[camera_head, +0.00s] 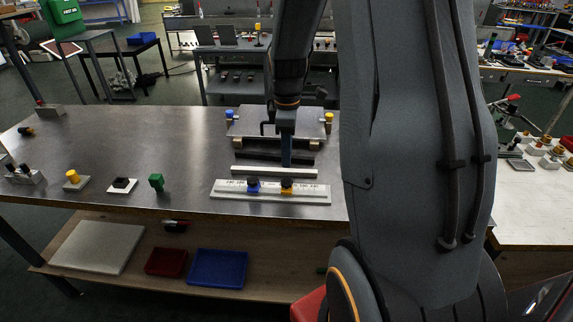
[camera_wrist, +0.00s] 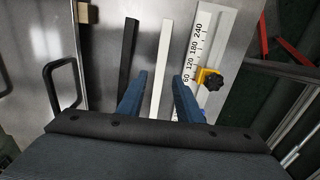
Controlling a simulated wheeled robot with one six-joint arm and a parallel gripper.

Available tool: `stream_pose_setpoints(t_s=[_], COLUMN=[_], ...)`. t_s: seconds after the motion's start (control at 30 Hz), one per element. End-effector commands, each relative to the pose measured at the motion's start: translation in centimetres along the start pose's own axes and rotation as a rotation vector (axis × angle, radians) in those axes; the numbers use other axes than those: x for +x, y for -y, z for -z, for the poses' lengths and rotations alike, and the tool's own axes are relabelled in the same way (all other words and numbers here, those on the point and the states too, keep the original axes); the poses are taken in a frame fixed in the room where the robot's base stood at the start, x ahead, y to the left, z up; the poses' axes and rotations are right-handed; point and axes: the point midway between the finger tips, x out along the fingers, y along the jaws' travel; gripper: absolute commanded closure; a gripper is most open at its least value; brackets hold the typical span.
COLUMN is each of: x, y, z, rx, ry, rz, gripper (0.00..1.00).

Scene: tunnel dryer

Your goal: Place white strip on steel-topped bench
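The white strip (camera_head: 275,171) lies on the steel-topped bench (camera_head: 120,140), in front of black bars (camera_head: 270,155) and behind a scaled ruler fixture (camera_head: 222,191). In the wrist view the white strip (camera_wrist: 164,50) runs lengthwise between the fingers of my gripper (camera_wrist: 160,76). Its near end is partly hidden by my gripper's body. The two blue fingertips are apart, one each side of the strip, with a gap visible on both sides. In the head view my gripper (camera_head: 286,163) points down at the strip; whether it touches the bench is unclear.
A steel plate (camera_head: 250,122) stands behind. The bench's left middle is clear. A black handle (camera_wrist: 62,85) shows in the wrist view.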

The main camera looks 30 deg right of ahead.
Motion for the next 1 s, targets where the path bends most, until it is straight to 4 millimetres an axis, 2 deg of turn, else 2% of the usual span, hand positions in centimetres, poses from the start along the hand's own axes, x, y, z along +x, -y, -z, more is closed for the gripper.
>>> stream_pose_setpoints(t_s=[0.1, 0.3, 0.47, 0.57, 0.67, 0.8, 1.0], x=[-2.5, -5.7, -7.0, -7.0, -6.2, -4.5, -2.2], y=[-0.2, -0.1, 0.0, 1.0, 3.4, 8.8, 16.0], z=[0.1, 0.0, 0.1, 0.5, 1.6, 3.2, 4.2], rx=[0.0, 0.0, 0.002, 0.041, 0.149, 0.395, 0.742], ry=[-0.002, -0.001, 0.0, -0.001, -0.004, -0.018, -0.049], rz=[-0.005, -0.002, -0.001, -0.002, -0.009, -0.024, -0.038], gripper=[0.68, 0.68, 0.68, 0.68, 0.68, 0.68, 0.68])
